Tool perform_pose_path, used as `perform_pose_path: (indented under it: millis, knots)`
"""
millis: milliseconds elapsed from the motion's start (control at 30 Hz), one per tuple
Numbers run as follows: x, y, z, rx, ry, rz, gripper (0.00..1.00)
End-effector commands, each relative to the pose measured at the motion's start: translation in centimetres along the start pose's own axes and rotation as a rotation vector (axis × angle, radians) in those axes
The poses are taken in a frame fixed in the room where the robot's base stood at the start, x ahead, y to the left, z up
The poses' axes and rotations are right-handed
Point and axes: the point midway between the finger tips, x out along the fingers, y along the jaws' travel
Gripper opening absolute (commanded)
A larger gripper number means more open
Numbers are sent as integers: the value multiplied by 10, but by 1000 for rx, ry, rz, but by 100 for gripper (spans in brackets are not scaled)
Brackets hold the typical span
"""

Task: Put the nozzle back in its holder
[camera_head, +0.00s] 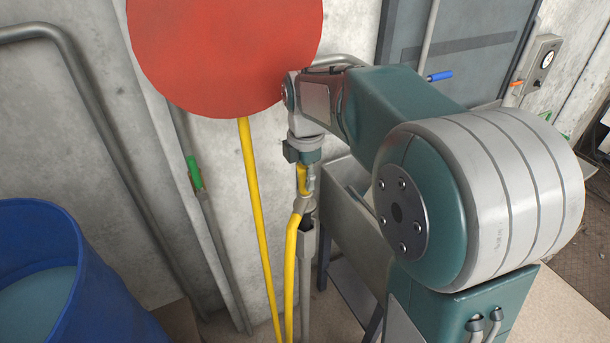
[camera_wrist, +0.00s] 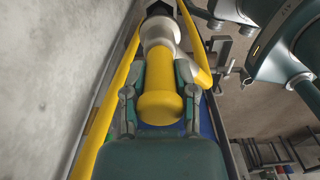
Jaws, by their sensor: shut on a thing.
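The nozzle has a yellow body (camera_wrist: 160,103), a pale collar and a dark far end in the wrist view. My gripper (camera_wrist: 158,92) has one finger on each side of the yellow body and is shut on it. In the head view my gripper (camera_head: 303,158) points down, with the yellow nozzle (camera_head: 302,180) just below it. A yellow hose (camera_head: 290,262) joins the nozzle's lower part. A narrow grey upright (camera_head: 306,262), which looks like the holder, stands directly under the nozzle. I cannot tell whether the nozzle sits in it or is just above it.
A large red disc (camera_head: 225,50) hangs at the wall, with yellow hose running down from it. A grey metal basin (camera_head: 352,230) stands right of the upright. A blue barrel (camera_head: 85,285) is at lower left. A pipe with a green handle (camera_head: 194,172) runs along the wall.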

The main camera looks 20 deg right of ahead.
Motion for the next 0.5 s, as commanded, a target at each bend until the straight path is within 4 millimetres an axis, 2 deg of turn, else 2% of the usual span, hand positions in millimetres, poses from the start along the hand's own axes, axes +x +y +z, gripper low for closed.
perform_pose_path:
  millis: [500]
  knots:
    - [16, 0, 0, 0, 0, 0, 0]
